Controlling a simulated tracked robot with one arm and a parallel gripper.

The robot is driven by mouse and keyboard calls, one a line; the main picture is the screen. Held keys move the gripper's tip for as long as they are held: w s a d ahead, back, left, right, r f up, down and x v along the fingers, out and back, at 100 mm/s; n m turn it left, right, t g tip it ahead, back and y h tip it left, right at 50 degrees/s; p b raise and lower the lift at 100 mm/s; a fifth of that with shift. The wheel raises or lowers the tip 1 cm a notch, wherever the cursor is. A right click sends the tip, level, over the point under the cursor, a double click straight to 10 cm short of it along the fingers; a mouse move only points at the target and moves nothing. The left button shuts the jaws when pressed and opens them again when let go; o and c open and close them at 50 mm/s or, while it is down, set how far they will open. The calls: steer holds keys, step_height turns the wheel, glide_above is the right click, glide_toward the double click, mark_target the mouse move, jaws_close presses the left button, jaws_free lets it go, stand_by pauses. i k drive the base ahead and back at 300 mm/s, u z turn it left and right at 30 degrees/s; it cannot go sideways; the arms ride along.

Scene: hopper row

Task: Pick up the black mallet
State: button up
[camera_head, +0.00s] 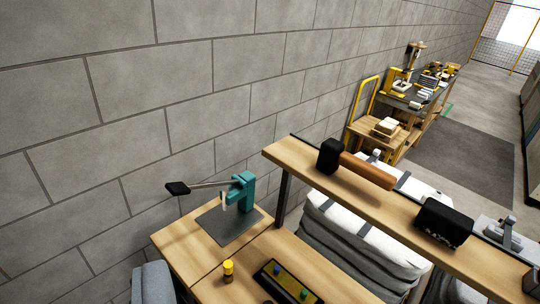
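The black mallet lies on a raised wooden shelf (284,153). Its blocky black head (330,156) is toward the left end of the shelf, and its brown wooden handle (368,171) points right along the board. Nothing covers the mallet. My gripper does not show in this view, so its place relative to the mallet and its state cannot be seen.
Below is a wooden bench with a teal lever press (243,192), a yellow-capped item (228,271) and a dark tray (288,283). White sacks (360,243) are stacked behind the shelf.

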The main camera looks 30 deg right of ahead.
mark_target(332, 154)
steer(key=u, duration=1.6)
steer(key=i, duration=2.05)
steer(key=z, duration=3.55)
steer(key=i, duration=0.4)
steer(key=z, duration=0.35)
